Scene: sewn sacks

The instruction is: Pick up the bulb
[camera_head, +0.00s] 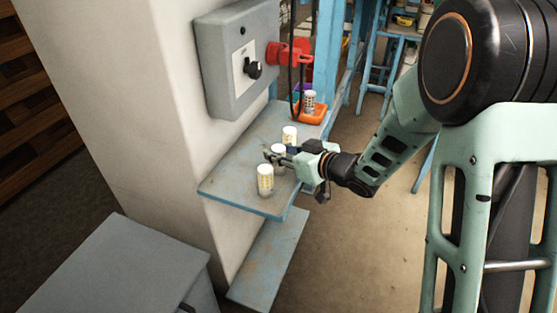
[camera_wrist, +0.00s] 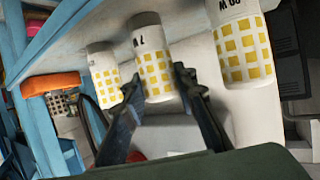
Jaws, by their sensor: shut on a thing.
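Three white cylinders with yellow square patterns, seemingly the bulbs or their packs, stand on the blue-grey shelf (camera_head: 233,184). My gripper (camera_head: 277,157) is shut on the middle cylinder (camera_head: 278,148). In the wrist view my fingers (camera_wrist: 157,82) lie on both sides of this middle cylinder (camera_wrist: 151,50), which has a "W" marking. The near cylinder (camera_head: 265,177) stands apart; it is at the right in the wrist view (camera_wrist: 243,45). The far cylinder (camera_head: 290,135) is at the left in the wrist view (camera_wrist: 103,72). I cannot tell whether the held one touches the shelf.
An orange tray (camera_head: 312,116) with a patterned can (camera_head: 309,100) is at the shelf's far end. A grey switch box (camera_head: 235,65) and red fitting (camera_head: 290,53) are above the shelf. A grey cabinet (camera_head: 110,265) stands at the lower left. Open floor lies right of the shelf.

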